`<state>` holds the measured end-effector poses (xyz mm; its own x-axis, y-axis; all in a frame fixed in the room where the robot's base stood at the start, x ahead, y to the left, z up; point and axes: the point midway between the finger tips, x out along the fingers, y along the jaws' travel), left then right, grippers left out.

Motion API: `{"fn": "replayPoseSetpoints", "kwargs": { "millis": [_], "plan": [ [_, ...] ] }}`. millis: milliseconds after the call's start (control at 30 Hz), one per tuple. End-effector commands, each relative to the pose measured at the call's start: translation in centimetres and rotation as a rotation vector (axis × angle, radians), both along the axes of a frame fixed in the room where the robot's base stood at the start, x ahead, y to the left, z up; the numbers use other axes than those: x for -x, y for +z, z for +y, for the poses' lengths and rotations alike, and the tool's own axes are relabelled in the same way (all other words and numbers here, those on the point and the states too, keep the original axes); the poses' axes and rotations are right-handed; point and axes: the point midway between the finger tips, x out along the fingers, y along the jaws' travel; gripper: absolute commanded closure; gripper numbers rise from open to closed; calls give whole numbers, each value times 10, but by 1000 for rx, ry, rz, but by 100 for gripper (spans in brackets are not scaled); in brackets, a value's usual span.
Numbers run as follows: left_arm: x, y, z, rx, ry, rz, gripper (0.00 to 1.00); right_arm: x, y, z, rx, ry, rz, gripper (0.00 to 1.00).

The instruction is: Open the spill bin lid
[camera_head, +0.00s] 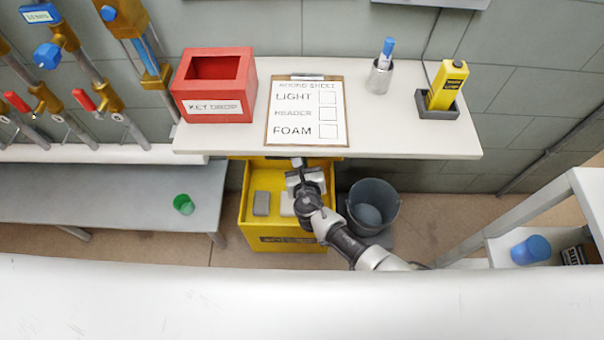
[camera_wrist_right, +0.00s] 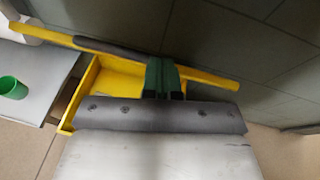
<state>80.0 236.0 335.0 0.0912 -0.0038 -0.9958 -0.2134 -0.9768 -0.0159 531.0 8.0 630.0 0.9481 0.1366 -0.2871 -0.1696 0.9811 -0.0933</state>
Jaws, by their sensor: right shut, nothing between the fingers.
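The yellow spill bin (camera_head: 285,243) stands on the floor below the white shelf. Its top is open in the head view and shows grey and pale blocks inside. In the right wrist view the bin (camera_wrist_right: 88,85) shows at left. Its yellow lid (camera_wrist_right: 205,78) appears raised, seen nearly edge-on, with a dark strip along it. My right gripper (camera_head: 297,165) reaches over the bin's opening, close to the lid under the shelf edge. Its fingers (camera_wrist_right: 163,78) are shut with nothing between them; whether they touch the lid I cannot tell. My left gripper is not in view.
The white shelf (camera_head: 400,145) overhangs the bin's back, carrying a red key box (camera_head: 215,108), a clipboard and a yellow device. A grey bucket (camera_head: 373,205) stands right of the bin. A bench (camera_head: 130,195) with a green cup (camera_head: 184,204) is at left.

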Motion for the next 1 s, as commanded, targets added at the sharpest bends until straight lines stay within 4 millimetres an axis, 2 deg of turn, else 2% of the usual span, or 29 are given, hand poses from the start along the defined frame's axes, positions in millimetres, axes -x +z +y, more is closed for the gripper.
{"fn": "replayPoseSetpoints", "kwargs": {
  "millis": [133, 533, 667, 1000],
  "plan": [
    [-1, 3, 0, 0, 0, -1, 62, -7, 5, 0, 0, 1, 0, 100],
    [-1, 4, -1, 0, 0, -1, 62, -3, 6, 0, 1, 1, 1, 100],
    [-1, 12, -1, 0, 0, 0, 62, 13, 12, -2, 0, 2, 1, 100],
    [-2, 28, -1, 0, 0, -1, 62, 76, 30, -12, 0, 1, 2, 100]
  ]
}}
